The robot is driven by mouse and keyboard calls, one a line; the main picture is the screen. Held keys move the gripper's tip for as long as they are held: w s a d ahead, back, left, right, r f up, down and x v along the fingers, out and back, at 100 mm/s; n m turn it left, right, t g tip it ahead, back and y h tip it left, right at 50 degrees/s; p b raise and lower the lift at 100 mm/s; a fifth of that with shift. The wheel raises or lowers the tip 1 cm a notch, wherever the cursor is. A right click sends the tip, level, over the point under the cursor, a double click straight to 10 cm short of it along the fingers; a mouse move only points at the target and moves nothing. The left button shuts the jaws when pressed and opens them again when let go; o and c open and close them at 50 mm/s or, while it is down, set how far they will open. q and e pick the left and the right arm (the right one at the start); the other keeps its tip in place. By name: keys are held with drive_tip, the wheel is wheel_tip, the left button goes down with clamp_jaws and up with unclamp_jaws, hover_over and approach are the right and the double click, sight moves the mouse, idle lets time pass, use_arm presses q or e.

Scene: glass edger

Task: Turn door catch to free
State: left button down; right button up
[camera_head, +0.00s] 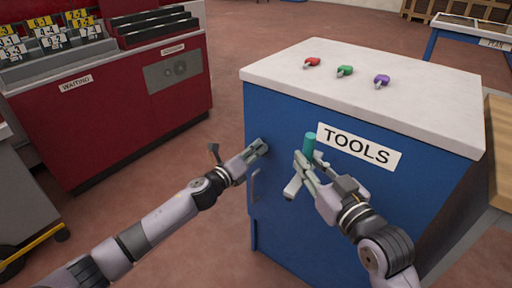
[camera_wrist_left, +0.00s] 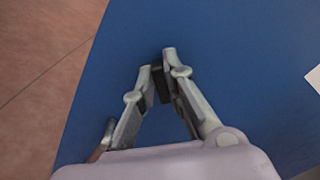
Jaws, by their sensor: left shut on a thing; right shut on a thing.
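The blue cabinet (camera_head: 285,215) labelled TOOLS has its front door side facing me, with a grey upright handle (camera_head: 254,186) near its left edge. My left gripper (camera_head: 262,147) is at the upper left of this front, above the handle. Its fingers are nearly together, closed on the small door catch, which they mostly hide. In the left wrist view the left gripper (camera_wrist_left: 160,72) has its fingertips against the blue panel. My right gripper (camera_head: 308,160) is shut on a teal cylinder (camera_head: 309,145), held upright in front of the cabinet, left of the TOOLS label.
Red, green and purple small objects (camera_head: 345,71) lie on the cabinet's white top (camera_head: 420,85). A red machine (camera_head: 110,110) labelled WAITING stands at the left with numbered cards. A blue-framed table (camera_head: 432,45) is at the back right. Floor between machine and cabinet is clear.

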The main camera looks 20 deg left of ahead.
sight(312, 151)
wheel_tip(312, 151, up, 2)
drive_tip(key=shift+p, duration=0.8)
use_arm(q)
drive_tip(key=shift+a+f+n+p, duration=0.15)
drive_tip(key=shift+n+p, duration=0.1)
drive_tip(key=shift+n, duration=1.2)
drive_tip(key=shift+f+n+p, duration=0.1)
drive_tip(key=shift+n+p, duration=0.15)
drive_tip(key=shift+n, duration=1.15)
drive_tip(key=shift+a+f+n+p, duration=0.15)
drive_tip(key=shift+n+p, duration=0.1)
drive_tip(key=shift+n, duration=1.2)
use_arm(e)
drive_tip(key=shift+r, duration=0.75)
use_arm(q)
drive_tip(key=shift+d, duration=0.1)
drive_tip(key=c, duration=1.6)
unclamp_jaws()
drive_tip(key=shift+c, duration=0.2)
drive_tip(key=v, duration=1.2)
